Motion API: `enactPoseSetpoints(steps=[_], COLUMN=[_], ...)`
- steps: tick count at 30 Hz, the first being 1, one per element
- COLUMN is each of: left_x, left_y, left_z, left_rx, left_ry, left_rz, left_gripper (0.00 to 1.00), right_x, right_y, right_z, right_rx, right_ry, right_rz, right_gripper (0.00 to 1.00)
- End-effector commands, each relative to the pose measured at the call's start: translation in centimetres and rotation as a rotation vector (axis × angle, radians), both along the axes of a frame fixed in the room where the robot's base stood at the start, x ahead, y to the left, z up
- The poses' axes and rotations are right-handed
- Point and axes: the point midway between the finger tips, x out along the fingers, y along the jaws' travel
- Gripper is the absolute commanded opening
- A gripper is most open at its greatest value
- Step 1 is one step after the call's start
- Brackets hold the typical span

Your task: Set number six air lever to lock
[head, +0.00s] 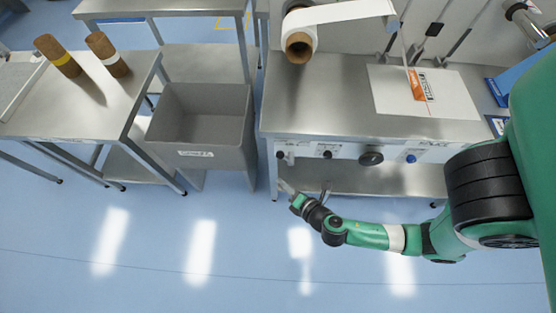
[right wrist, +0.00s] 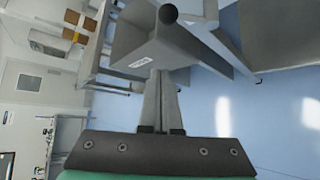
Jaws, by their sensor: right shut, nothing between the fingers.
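Several control knobs sit along the front panel (head: 345,151) of the steel bench. A small dark knob (head: 281,155) is at its left end, another dark knob (head: 327,154) is right of it, then a larger black round knob (head: 371,158) and a blue one (head: 411,159). The labels are too small to read, so I cannot tell which is number six. My right gripper (head: 284,185) is just below the panel's left end, apart from the knobs. In the right wrist view its fingers (right wrist: 160,75) are together and empty, with a black ball knob (right wrist: 168,14) beyond the tips.
A grey bin (head: 201,115) stands left of the bench, beside a steel table (head: 80,100) bearing two brown rolls. A white roll (head: 300,35) hangs above the bench top. A shelf (head: 380,180) lies under the panel. The blue floor in front is clear.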

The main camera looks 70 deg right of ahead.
Motion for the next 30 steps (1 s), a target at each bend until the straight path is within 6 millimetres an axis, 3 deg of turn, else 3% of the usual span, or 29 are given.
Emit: enactPoseSetpoints(steps=[3, 14, 19, 29, 30], left_x=[0.0, 0.0, 0.0, 0.0, 0.0], left_y=[0.0, 0.0, 0.0, 0.0, 0.0], left_z=[0.1, -0.1, -0.5, -1.8, -0.7], left_rx=[0.0, 0.0, 0.0, 0.0, 0.0], left_ry=[0.0, 0.0, 0.0, 0.0, 0.001], left_rz=[0.0, 0.0, 0.0, 0.0, 0.0], left_gripper=[0.5, 0.5, 0.5, 0.5, 0.5], right_x=[-0.8, -0.3, 1.4, 6.6, 6.3], right_y=[-0.1, -0.4, -1.8, -5.5, -6.0], right_z=[-0.4, -0.7, -1.8, -5.1, -4.2], right_rx=[-0.008, -0.003, -0.003, -0.003, -0.003], right_ry=[0.02, 0.017, 0.014, 0.013, 0.016], right_rz=[0.003, -0.002, -0.008, -0.004, -0.006], right_gripper=[0.0, 0.0, 0.0, 0.0, 0.0])
